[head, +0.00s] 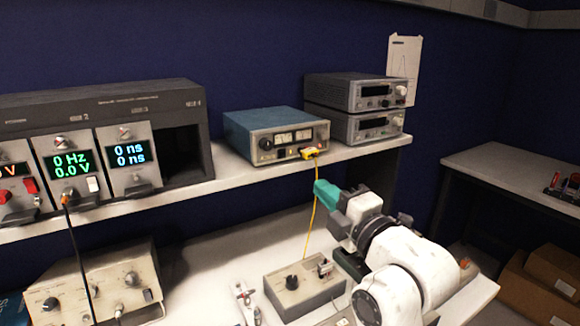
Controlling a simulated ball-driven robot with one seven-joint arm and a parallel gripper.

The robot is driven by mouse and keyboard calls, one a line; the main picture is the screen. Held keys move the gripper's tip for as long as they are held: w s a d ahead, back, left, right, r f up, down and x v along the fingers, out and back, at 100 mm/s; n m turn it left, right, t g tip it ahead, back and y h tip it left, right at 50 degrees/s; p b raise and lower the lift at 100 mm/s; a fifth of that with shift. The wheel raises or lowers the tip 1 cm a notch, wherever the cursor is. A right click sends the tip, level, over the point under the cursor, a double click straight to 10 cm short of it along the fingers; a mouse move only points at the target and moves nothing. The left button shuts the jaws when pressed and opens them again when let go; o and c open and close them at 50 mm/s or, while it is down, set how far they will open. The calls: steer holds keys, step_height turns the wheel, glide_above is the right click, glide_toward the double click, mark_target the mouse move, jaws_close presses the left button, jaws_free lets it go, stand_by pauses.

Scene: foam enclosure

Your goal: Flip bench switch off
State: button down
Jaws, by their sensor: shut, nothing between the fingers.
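My gripper (322,189) has teal fingers and shows right of centre, at the end of my white arm. It is shut and empty, in front of the shelf edge and below the blue instrument. A grey control box (300,291) sits on the bench below it, with a black knob and a small toggle switch (323,267) on its top. My gripper appears above this box and apart from it. Which way the toggle leans is too small to tell. The box's right side is close to my arm in the picture. Which switch is the bench switch is not clear.
The shelf (230,175) holds a rack (110,108) with lit displays, a blue instrument (275,134) and two stacked grey units (355,108). A yellow cable (313,212) hangs from the blue instrument. A beige instrument (98,290) stands lower left. Open bench lies behind the control box.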

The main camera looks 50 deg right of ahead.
steer(key=w+b, duration=0.1)
steer(key=b, duration=0.2)
glide_toward(283, 153)
steer(key=x, duration=0.7)
stand_by(0.4)
